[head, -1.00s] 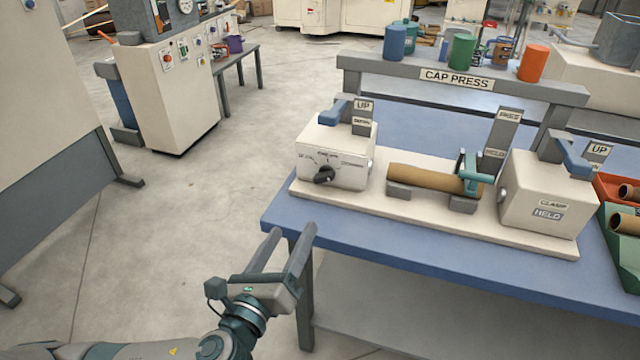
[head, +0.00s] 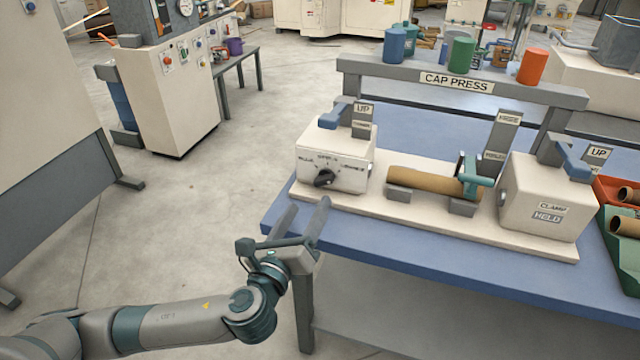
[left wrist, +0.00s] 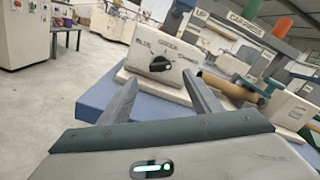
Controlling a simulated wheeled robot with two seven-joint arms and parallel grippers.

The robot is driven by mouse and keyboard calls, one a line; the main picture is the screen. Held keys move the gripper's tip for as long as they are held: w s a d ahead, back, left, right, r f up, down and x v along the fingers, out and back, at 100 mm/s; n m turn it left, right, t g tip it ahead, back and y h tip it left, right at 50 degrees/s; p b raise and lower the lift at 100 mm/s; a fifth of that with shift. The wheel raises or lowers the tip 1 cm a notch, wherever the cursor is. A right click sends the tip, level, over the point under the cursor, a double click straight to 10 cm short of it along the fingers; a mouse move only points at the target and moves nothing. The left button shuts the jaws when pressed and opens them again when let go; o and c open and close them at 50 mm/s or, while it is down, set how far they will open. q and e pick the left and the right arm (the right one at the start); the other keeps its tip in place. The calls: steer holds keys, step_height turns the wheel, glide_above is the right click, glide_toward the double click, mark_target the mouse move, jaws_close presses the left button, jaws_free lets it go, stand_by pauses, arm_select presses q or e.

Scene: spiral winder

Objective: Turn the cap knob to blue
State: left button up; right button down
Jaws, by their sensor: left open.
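The cap knob (head: 324,178) is a black selector on the front of the left cream box (head: 340,155) of the cap press. Labels sit around it; in the left wrist view "BLUE" and "GREEN" can be read. The knob (left wrist: 160,64) shows there between and beyond my fingers. Its exact pointing is hard to tell. My left gripper (head: 306,212) is open and empty, at the table's front left edge, below and in front of the knob, apart from it. The fingers (left wrist: 160,98) also show in the left wrist view. My right gripper is not in view.
A brown tube (head: 425,181) lies in cradles beside a teal clamp (head: 470,176). A clamp box (head: 545,205) stands at the right. Blue, green and orange caps (head: 532,66) stand on the rear beam. The blue table (head: 400,245) is bare along its front.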

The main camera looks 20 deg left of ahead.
mark_target(321, 182)
arm_select(q)
steer(key=w, duration=0.9)
steer(key=shift+d, duration=0.15)
steer(key=shift+c, duration=0.6)
steer(key=c, duration=0.9)
